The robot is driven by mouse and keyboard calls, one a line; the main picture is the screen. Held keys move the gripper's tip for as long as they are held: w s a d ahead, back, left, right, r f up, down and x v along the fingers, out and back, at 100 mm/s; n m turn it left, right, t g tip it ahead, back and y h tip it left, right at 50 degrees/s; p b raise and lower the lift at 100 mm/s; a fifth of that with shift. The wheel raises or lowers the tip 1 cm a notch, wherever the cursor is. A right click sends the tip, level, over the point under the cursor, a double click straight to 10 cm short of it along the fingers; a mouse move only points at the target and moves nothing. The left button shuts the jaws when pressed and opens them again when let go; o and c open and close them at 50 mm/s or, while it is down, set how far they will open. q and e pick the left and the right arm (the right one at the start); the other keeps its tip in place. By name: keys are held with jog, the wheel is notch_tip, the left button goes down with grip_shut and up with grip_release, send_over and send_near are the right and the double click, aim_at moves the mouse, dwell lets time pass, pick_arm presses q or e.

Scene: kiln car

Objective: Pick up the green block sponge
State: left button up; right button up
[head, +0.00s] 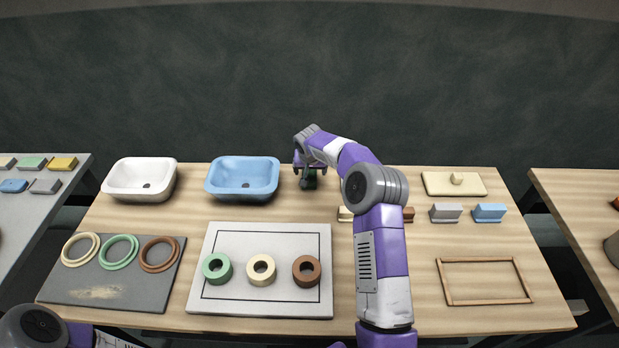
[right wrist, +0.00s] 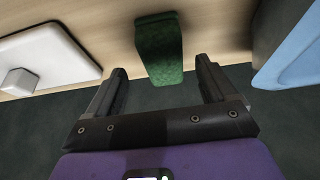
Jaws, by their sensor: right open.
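The green block sponge (right wrist: 159,42) stands out in the right wrist view, dark green and block-shaped, between the lines of the two fingers. In the head view it shows as a small dark green patch (head: 309,183) at the back of the wooden table, partly hidden by my right gripper (head: 309,170). In the right wrist view my right gripper (right wrist: 161,67) is open, its fingers on either side of the sponge's near end. I cannot tell whether either finger touches it. My left gripper is out of view; only part of my left arm shows at the lower left.
A blue basin (head: 243,193) stands just left of my right gripper, with a white basin (head: 140,192) beyond. A cream float (head: 454,184), a grey block (head: 446,213) and a blue block (head: 489,213) are at right. A pale board (head: 210,298) holds three rings.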

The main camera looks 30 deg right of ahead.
aim_at(309, 174)
jog(key=x, duration=0.5)
jog(key=shift+s+a+b, duration=0.1)
jog(key=shift+a+b, duration=0.15)
jog(key=shift+b, duration=0.1)
jog(key=c, duration=1.1)
jog(key=shift+o, duration=0.2)
notch_tip(309, 174, up, 10)
jog(key=shift+r+p, duration=0.1)
jog(key=shift+p, duration=0.85)
jog(key=o, duration=0.5)
jog(key=c, duration=0.4)
